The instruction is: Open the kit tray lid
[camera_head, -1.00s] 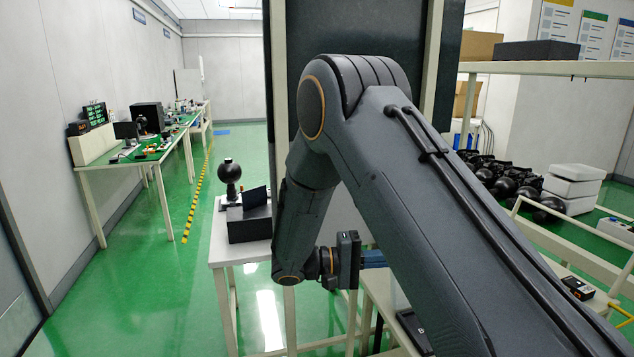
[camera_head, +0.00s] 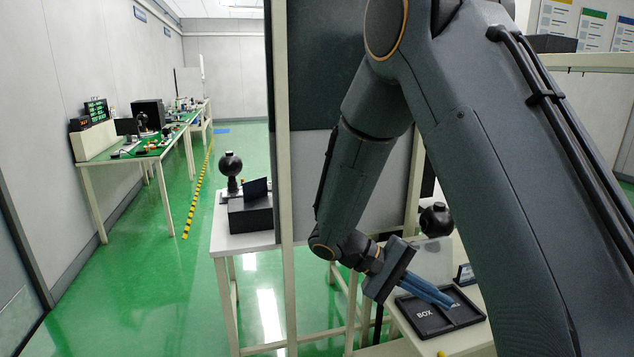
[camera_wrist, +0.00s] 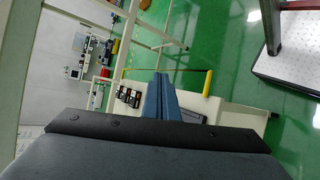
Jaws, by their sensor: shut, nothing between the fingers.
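A flat black tray marked "BOX" (camera_head: 426,318) lies on a pale table at the lower right in the head view. I take it to be the kit tray, and my gripper covers part of it. My gripper (camera_head: 450,301), with blue fingers, slants down across the tray in that view. Whether the fingers touch it, I cannot tell. The fingers also show in the wrist view (camera_wrist: 161,78), shut together with nothing between them. The tray and its lid cannot be made out clearly in the wrist view.
A dark round object (camera_head: 436,220) stands behind the tray. A white table (camera_head: 238,246) at left carries a black box (camera_head: 250,216) and a dark ball on a stand (camera_head: 230,164). A pale upright post (camera_head: 284,290) stands left of my arm. Green floor (camera_head: 130,290) is open at left.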

